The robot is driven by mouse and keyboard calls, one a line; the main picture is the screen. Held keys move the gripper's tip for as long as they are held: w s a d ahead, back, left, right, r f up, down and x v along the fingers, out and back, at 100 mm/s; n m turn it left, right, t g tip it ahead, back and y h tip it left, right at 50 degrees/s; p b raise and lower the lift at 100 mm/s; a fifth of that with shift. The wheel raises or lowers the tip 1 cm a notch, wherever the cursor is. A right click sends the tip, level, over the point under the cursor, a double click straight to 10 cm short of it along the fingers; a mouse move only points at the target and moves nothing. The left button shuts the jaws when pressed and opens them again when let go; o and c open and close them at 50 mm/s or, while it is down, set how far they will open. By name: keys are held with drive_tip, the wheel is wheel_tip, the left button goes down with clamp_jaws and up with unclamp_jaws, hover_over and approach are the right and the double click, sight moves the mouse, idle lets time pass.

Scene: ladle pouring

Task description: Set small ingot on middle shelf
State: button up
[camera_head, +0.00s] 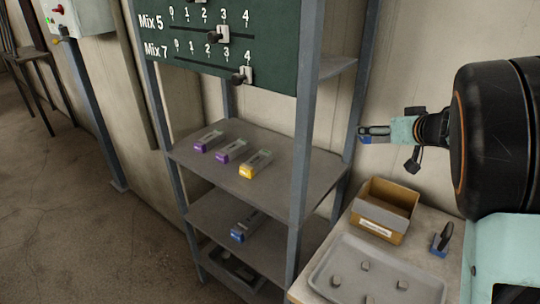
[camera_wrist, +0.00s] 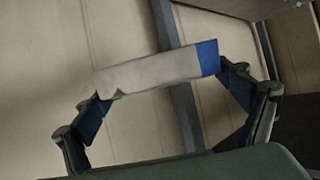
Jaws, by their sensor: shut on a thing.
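My gripper (camera_head: 388,133) is at the right of the head view, raised to the right of the metal rack and above the workbench. It is shut on a grey ingot with a blue end (camera_head: 368,130). In the wrist view the ingot (camera_wrist: 150,74) lies lengthwise between the two fingers, slightly tilted, its blue end at the right. The rack has a shelf (camera_head: 205,163) with two purple-ended ingots (camera_head: 208,141) (camera_head: 231,151) and one yellow-ended ingot (camera_head: 256,164). A shelf below it (camera_head: 205,218) carries a blue-ended ingot (camera_head: 244,228).
A rack post (camera_head: 305,140) stands between my gripper and the shelf with three ingots. A green slider board (camera_head: 215,45) hangs above it. The workbench holds a cardboard box (camera_head: 385,210), a tray (camera_head: 350,245) with several small pieces, and a blue-and-dark object (camera_head: 442,240).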

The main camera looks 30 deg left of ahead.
drive_tip(key=s+a+f+n+g+y+b, duration=0.1)
drive_tip(key=s+a+f+n+g+y, duration=0.15)
drive_tip(key=a, duration=0.55)
drive_tip(key=s+a+f+n+g+y+b, duration=0.1)
drive_tip(key=a+n+g, duration=0.15)
drive_tip(key=a, duration=0.45)
drive_tip(key=n+g+y+b, duration=0.1)
drive_tip(key=n+g+b, duration=0.1)
drive_tip(key=n+g, duration=0.2)
hover_over(286, 178)
wheel_tip(286, 178, down, 4)
wheel_tip(286, 178, down, 9)
drive_tip(key=shift+f+b, duration=0.2)
drive_tip(key=shift+b, duration=0.7)
drive_tip(key=o, duration=1.6)
drive_tip(key=shift+s+f, duration=0.1)
